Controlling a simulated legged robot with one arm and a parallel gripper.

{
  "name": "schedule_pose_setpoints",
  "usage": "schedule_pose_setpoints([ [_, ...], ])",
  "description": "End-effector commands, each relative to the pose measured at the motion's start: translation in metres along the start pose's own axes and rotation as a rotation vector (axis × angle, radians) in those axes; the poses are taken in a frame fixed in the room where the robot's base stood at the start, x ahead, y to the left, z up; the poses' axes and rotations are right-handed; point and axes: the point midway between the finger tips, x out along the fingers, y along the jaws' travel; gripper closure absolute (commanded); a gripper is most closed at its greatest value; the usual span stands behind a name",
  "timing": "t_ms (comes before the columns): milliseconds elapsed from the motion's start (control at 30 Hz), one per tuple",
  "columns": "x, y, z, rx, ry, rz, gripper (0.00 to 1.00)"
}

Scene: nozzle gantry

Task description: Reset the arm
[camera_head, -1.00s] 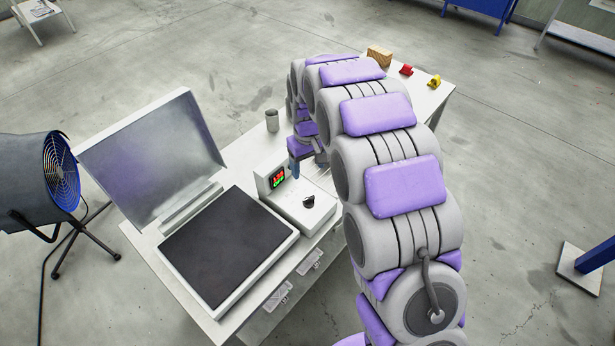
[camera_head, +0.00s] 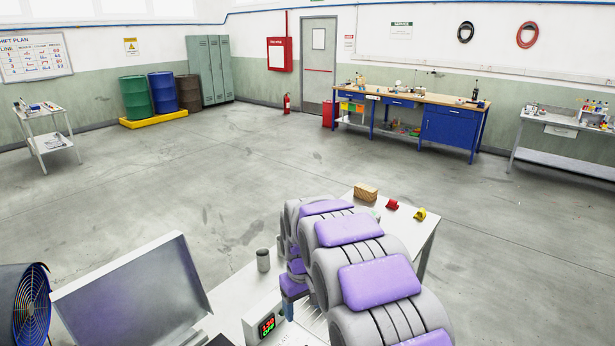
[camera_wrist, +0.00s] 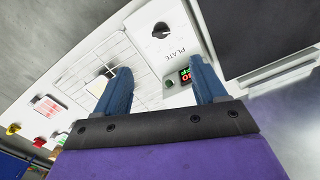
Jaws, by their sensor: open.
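My gripper shows in the wrist view (camera_wrist: 160,92) as two blue fingers spread apart, with nothing between them. Below and beyond them is the white control box marked PLATE (camera_wrist: 165,50), with a dark knob and a lit red and green display. In the head view my purple and grey arm arches over the white table (camera_head: 228,295). One blue finger (camera_head: 288,308) shows there beside the box's display (camera_head: 267,326); the rest of the gripper is hidden by the arm.
A raised grey lid (camera_head: 135,295) stands at the table's left, near a blue fan (camera_head: 27,305). A grey cup (camera_head: 263,260), a tan block (camera_head: 366,193), a red piece (camera_head: 392,204) and a yellow piece (camera_head: 420,214) stand on the table. A wire grid (camera_wrist: 105,70) lies beside the box.

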Motion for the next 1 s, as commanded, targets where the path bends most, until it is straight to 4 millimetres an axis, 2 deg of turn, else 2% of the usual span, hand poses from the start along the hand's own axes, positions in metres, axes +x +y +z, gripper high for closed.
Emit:
schedule_pose_setpoints([
  [267, -0.037, 0.010, 0.084, 0.118, -0.024, -0.006, 0.29],
  [500, -0.057, 0.005, 0.166, 0.229, -0.056, -0.015, 0.29],
  [767, -0.065, -0.012, 0.256, 0.347, -0.085, -0.024, 0.29],
  [1000, -0.057, -0.037, 0.337, 0.453, -0.115, -0.034, 0.29],
])
